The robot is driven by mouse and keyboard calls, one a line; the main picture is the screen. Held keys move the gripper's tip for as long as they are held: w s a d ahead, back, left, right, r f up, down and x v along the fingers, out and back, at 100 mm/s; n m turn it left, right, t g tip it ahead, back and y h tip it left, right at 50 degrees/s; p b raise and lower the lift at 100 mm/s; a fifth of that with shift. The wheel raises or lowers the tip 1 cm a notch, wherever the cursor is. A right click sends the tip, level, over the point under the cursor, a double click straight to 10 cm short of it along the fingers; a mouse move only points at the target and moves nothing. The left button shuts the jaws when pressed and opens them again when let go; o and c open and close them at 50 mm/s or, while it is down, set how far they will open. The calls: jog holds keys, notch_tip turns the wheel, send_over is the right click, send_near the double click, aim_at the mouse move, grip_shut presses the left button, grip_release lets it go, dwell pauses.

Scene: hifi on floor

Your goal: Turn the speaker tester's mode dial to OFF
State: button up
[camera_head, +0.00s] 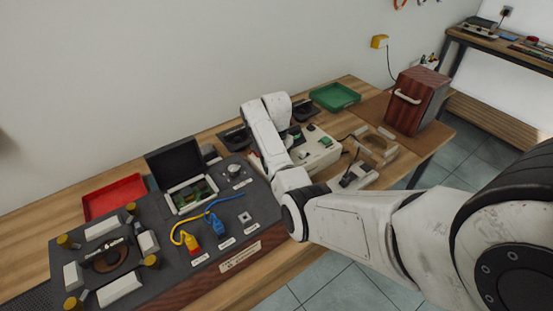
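A dark wide console (205,235) with a wooden front stands on the bench at the left. It carries a silver round knob (235,170), a yellow-and-red plug (192,243), a blue plug (217,226) and a round speaker-like part (106,258) among pale blocks. An off-white box (318,148) with a green part on top stands right of my arm, partly covered by it. Labels are too small to read, so I cannot tell which unit has the mode dial or its setting. My arm reaches over the bench between them; its fingers cannot be made out.
A red tray (115,196) lies behind the console and a green tray (335,97) at the back. A wooden box with a pale handle (417,100) stands at the bench's right end. A pale wooden frame (372,146) lies before it. Tiled floor (325,278) is in front.

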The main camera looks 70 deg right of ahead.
jog(key=c, duration=1)
jog(key=shift+c, duration=0.2)
jog(key=shift+n, duration=0.3)
jog(key=n+p, duration=0.1)
jog(key=n, duration=0.1)
jog(key=shift+r+n+p, duration=0.15)
jog(key=shift+n+p, duration=0.15)
jog(key=shift+p, duration=0.1)
jog(key=n+p, duration=0.2)
jog(key=n, duration=0.3)
jog(key=shift+n, duration=0.3)
jog(key=n+p, duration=0.1)
jog(key=n, duration=0.3)
jog(key=shift+d+n+p, duration=0.1)
jog(key=shift+n+p, duration=0.3)
jog(key=shift+n, duration=2.1)
jog(key=shift+w, duration=0.1)
